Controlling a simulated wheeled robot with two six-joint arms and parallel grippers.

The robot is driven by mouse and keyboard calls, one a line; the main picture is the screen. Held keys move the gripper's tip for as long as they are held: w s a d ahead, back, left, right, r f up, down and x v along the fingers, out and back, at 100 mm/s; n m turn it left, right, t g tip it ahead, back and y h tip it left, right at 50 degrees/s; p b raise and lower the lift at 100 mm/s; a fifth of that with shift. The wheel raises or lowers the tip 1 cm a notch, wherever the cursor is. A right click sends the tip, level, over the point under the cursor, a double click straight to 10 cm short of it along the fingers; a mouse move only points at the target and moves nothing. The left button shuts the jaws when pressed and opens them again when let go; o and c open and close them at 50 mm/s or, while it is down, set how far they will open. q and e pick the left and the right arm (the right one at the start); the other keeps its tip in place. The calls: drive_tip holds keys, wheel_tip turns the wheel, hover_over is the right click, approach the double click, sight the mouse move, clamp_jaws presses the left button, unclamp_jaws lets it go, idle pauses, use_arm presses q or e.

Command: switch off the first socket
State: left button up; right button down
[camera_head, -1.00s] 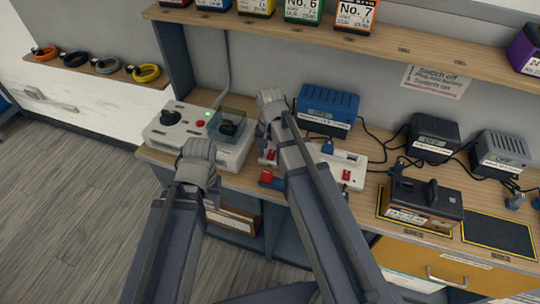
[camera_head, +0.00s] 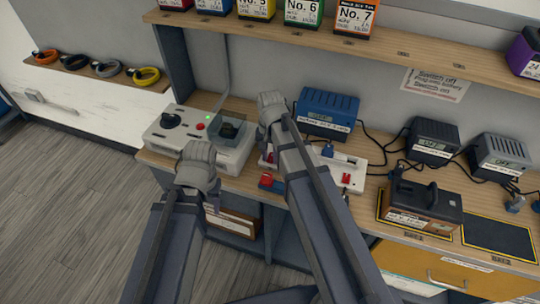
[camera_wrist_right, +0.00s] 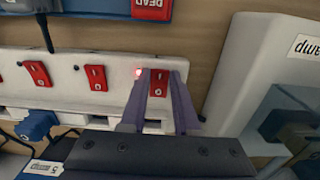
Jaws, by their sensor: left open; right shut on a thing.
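A white power strip (camera_head: 352,159) with red rocker switches lies on the bench. It also shows in the right wrist view (camera_wrist_right: 62,88), with several switches in a row. My right gripper (camera_head: 268,105) is over the strip's left end, its fingers hidden in the head view. In the right wrist view, its fingers (camera_wrist_right: 157,98) are shut around the end red switch (camera_wrist_right: 158,80), nearest the white box. A small red lamp (camera_wrist_right: 138,73) glows beside that switch. My left gripper (camera_head: 198,153) is in front of the grey-white tester box, apart from the strip; its fingertips are hard to see.
The tester box (camera_head: 170,130) stands left of the strip. A blue charger (camera_head: 327,112), a black charger (camera_head: 433,140) and a grey charger (camera_head: 500,157) stand behind and right, with cables. A black-and-brown battery case (camera_head: 425,208) is at the front right. A shelf (camera_head: 400,50) overhangs the bench.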

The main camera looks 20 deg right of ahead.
drive_tip(key=shift+w+d+g+y, duration=0.15)
drive_tip(key=shift+w+g+y, duration=0.15)
drive_tip(key=shift+w+g, duration=0.25)
drive_tip(key=shift+s+g+y, duration=0.1)
drive_tip(key=shift+g+y, duration=0.2)
drive_tip(key=shift+g, duration=0.05)
drive_tip(key=shift+s+r, duration=0.1)
drive_tip(key=shift+r, duration=0.05)
drive_tip(key=c, duration=0.6)
unclamp_jaws()
drive_tip(key=shift+c, duration=0.2)
